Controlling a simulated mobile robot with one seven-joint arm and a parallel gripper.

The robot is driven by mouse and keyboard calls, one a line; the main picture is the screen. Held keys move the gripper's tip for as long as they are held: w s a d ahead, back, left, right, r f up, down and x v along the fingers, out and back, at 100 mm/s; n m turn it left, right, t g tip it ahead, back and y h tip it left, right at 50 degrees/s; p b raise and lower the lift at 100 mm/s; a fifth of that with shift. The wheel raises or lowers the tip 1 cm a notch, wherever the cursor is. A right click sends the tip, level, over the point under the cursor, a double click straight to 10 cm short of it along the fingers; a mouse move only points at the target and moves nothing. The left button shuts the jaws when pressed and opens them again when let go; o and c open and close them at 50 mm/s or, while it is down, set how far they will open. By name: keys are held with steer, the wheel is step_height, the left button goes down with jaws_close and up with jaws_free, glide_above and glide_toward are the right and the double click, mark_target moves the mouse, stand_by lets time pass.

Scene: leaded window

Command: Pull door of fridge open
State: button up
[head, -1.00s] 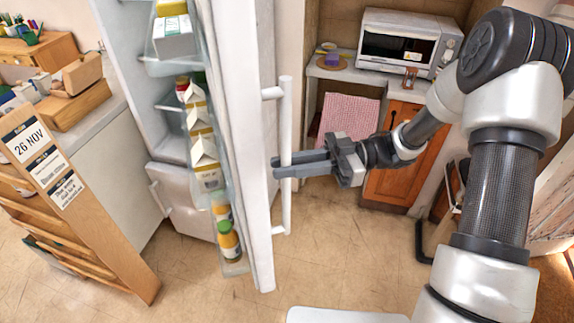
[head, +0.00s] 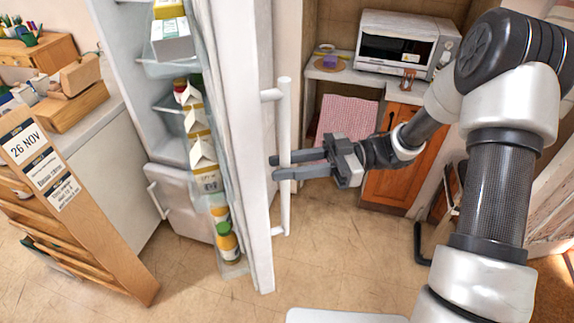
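The fridge door (head: 250,130) is white and stands ajar, its edge toward me and its inner shelves of cartons and bottles showing on the left. Its vertical white bar handle (head: 285,205) is on the door's right side. My gripper (head: 275,167) reaches in from the right at about mid-height of the handle. Its two dark fingers lie either side of the bar with a gap between them. I cannot tell whether they touch the bar. The fridge body (head: 125,60) is behind the door, with a closed lower compartment (head: 180,200).
A wooden rack with date cards (head: 85,215) stands at the left front. A toaster oven (head: 403,45) sits on the counter at the back right, above an orange cabinet (head: 390,185). Bare floor (head: 335,250) lies in front of the door.

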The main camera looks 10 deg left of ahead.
steer(key=b+v, duration=0.1)
steer(key=v, duration=1.6)
steer(key=shift+d+b, duration=0.2)
steer(key=shift+b, duration=0.15)
steer(key=shift+w, duration=0.1)
